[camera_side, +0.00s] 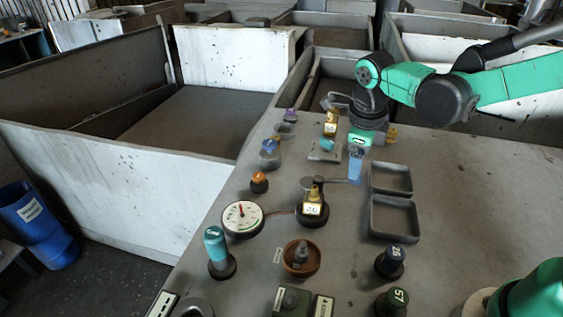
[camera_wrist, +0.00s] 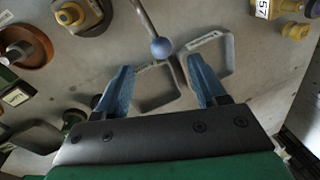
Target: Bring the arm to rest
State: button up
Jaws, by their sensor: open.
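My green arm holds my gripper (camera_side: 356,165) above the grey bench, left of two shallow grey trays. In the wrist view its two blue fingers (camera_wrist: 160,66) stand apart with nothing gripped between them. A lever with a blue ball knob (camera_wrist: 162,47) shows just beyond the fingertips, between them in the picture. In the side view the lever arm (camera_side: 336,180) runs from a brass-coloured fitting with a white tag (camera_side: 313,207) toward the fingers. I cannot tell whether the fingers touch the knob.
The trays (camera_side: 414,190) lie right of my gripper. A dial gauge (camera_side: 242,218), a teal-handled part (camera_side: 216,246), a brown bowl (camera_side: 301,270) and dark numbered knobs (camera_side: 390,262) stand nearer the camera. More fittings stand beyond the gripper. The bench's right part is largely clear.

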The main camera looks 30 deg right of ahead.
jog(key=shift+r, duration=0.1)
jog(key=s+r+n+t+y, duration=0.1)
jog(key=s+r+n+t, duration=0.1)
jog(key=n, duration=1.2)
jog(key=s+r+n+t, duration=0.2)
jog(key=s+n+t, duration=0.1)
jog(key=n, duration=1.2)
jog(key=shift+s+a+r+t+y, duration=0.2)
jog(key=shift+s+t+y, duration=0.2)
jog(key=shift+s, duration=0.25)
